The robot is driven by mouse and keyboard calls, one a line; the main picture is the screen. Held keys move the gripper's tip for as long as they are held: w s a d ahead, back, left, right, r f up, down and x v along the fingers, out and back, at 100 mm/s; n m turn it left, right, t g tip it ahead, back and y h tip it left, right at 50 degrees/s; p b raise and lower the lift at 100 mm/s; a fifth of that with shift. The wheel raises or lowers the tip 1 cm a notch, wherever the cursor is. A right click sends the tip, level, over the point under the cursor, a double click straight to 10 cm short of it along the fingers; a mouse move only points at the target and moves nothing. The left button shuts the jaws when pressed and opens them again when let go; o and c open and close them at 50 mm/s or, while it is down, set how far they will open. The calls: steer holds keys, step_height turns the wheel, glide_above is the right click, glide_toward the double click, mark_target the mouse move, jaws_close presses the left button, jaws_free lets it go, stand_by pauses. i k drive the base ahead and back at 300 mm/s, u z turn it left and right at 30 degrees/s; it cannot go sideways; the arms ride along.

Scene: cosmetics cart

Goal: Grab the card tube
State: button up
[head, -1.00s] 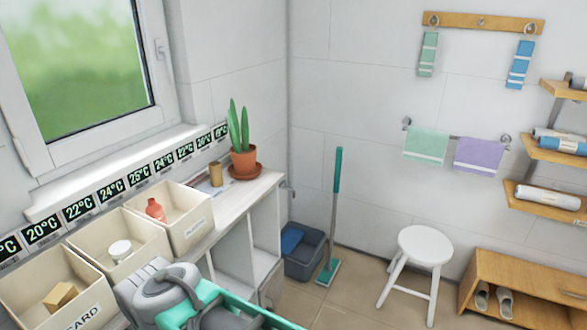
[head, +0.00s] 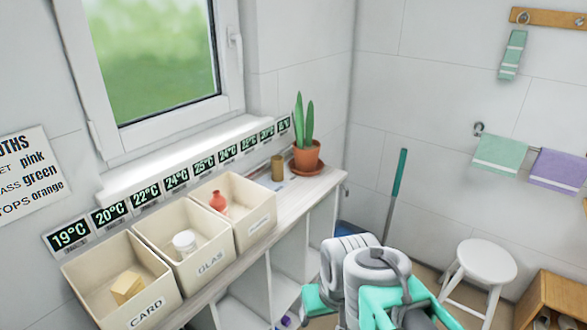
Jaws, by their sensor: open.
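The card tube (head: 277,168) is a small brown cylinder. It stands upright on the white shelf top (head: 318,185), just left of a potted plant and right of the bins. Nothing touches it from my side. Grey and teal links of my own arm fill the lower middle of the head view, to the right of and nearer than the tube. My gripper's fingertips do not show.
Three cream bins stand in a row: the card bin (head: 147,314) with a tan block, the glass bin (head: 212,268) with a white jar, and a third bin (head: 263,228) with a red bottle. The potted plant (head: 306,155) crowds the tube's right. A white stool (head: 487,260) stands right.

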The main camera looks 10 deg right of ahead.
mark_target(277, 166)
steer(key=u, duration=4.7)
steer(key=k, duration=2.2)
steer(key=z, duration=0.7)
